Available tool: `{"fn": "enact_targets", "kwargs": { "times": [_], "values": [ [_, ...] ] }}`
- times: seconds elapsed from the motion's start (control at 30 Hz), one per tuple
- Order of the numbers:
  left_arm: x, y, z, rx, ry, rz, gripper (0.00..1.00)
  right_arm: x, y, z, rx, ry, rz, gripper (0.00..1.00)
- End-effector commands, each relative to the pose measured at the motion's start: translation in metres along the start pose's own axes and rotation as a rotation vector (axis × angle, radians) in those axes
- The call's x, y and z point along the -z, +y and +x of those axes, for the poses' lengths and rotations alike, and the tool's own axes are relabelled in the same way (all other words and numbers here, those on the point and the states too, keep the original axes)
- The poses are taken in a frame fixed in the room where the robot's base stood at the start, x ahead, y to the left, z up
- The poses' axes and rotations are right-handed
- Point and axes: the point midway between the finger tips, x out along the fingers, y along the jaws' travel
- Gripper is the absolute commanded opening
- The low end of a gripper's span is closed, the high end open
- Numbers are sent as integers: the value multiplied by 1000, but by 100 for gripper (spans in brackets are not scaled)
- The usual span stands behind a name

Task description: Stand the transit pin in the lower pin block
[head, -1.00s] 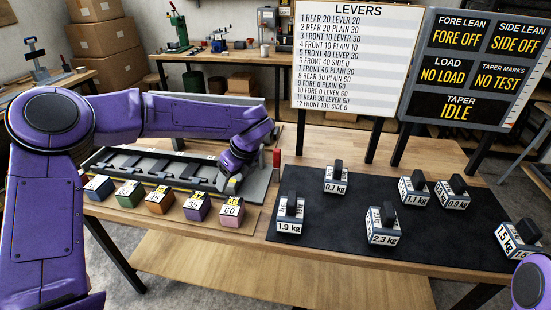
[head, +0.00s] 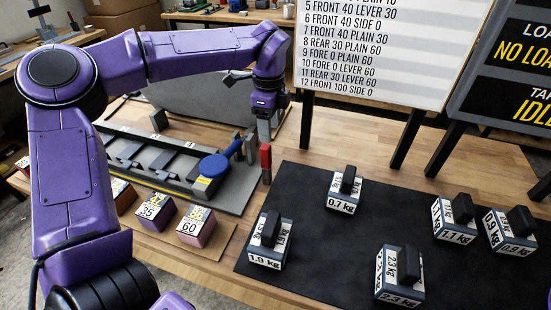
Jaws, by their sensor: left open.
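A red upright piece (head: 266,157), which looks like the transit pin, stands at the right end of the grey lever bench (head: 232,205). My left gripper (head: 264,138) points down right over it, open, with its fingers at the red piece's upper end. I cannot tell whether the fingers touch it or stand around it. Small grey upright blocks (head: 250,147) stand just left of it. I cannot tell which part is the lower pin block. My right gripper is not in view.
A black mat (head: 318,240) with several labelled weights covers the table's right. The lever board (head: 380,45) stands on legs behind.

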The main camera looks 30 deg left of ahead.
Motion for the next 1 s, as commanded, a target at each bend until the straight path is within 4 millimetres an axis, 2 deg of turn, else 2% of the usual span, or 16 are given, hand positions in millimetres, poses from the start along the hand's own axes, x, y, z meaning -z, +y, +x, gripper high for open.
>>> {"fn": "enact_targets", "kwargs": {
  "times": [0.1,0.23,0.4,0.5,0.77,0.93,1.0],
  "values": [
    [-2,0,20,-4,0,-2,57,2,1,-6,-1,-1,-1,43],
    [-1,-2,35,-6,-1,-2,57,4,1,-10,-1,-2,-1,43],
    [-1,3,65,-10,-2,1,57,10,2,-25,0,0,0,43],
    [-1,2,80,-7,-1,0,57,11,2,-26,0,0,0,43],
    [0,1,86,-3,0,3,57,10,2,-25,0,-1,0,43],
    [1,1,86,-4,0,4,2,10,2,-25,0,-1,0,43],
    [1,1,85,-3,0,4,0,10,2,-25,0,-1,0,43]
  ]
}}
